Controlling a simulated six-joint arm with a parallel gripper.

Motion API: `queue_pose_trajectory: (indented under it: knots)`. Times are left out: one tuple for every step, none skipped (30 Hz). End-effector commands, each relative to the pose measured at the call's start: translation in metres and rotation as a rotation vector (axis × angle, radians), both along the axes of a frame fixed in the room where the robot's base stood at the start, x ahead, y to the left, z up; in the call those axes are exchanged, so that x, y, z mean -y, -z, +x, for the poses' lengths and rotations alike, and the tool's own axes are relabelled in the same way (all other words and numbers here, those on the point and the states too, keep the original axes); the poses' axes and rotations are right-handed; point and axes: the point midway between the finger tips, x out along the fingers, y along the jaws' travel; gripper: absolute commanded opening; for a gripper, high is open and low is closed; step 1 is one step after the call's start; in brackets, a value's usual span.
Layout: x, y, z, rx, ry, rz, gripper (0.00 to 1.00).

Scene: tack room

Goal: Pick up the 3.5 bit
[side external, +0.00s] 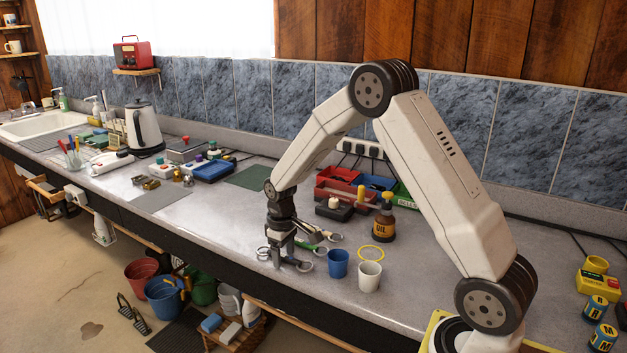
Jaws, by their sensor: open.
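My gripper (277,264) points straight down, low over the bench, with its jaws open. Several metal bits with ring ends lie around it. One ring (304,265) shows just right of the fingers and another (262,253) just left of them. A bit with a green part (306,246) lies behind the gripper, and a further ring (335,238) shows at its right. The gripper hides part of these bits. I can read no size mark, so I cannot tell which is the 3.5 bit. I cannot tell whether the fingers touch a bit.
A blue cup (338,263) and a white cup (369,277) stand close on the right. The bench left of the gripper is clear (215,220).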

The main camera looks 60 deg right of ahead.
Motion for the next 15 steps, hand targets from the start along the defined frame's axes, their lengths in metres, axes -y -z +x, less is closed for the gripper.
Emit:
queue_pose_trajectory:
  knots:
    - [0.0000, -0.0002, 0.0000, 0.000, 0.000, 0.000, 0.69]
    - [0.0000, -0.0002, 0.0000, 0.000, 0.000, 0.000, 0.69]
    - [0.0000, -0.0002, 0.0001, 0.000, 0.000, 0.000, 0.69]
    - [0.0000, -0.0003, 0.0001, 0.000, 0.000, 0.000, 0.69]
    - [0.0000, -0.0003, 0.0001, 0.000, 0.000, 0.000, 0.69]
    - [0.0000, -0.0003, 0.0001, 0.000, 0.000, 0.000, 0.69]
    - [0.0000, -0.0003, 0.0001, 0.000, 0.000, 0.000, 0.66]
    - [0.0000, -0.0003, 0.0001, 0.000, 0.000, 0.000, 0.56]
    - [0.0000, -0.0003, 0.0001, 0.000, 0.000, 0.000, 0.44]
    - [0.0000, -0.0003, 0.0001, 0.000, 0.000, 0.000, 0.34]
    - [0.0000, -0.0003, 0.0001, 0.000, 0.000, 0.000, 0.25]
    - [0.0000, -0.0004, 0.0001, 0.000, 0.000, 0.000, 0.12]
    - [0.0000, -0.0004, 0.0001, 0.000, 0.000, 0.000, 0.02]
    - [0.0000, -0.0004, 0.0001, 0.000, 0.000, 0.000, 0.00]
    - [0.0000, -0.0004, 0.0001, 0.000, 0.000, 0.000, 0.00]
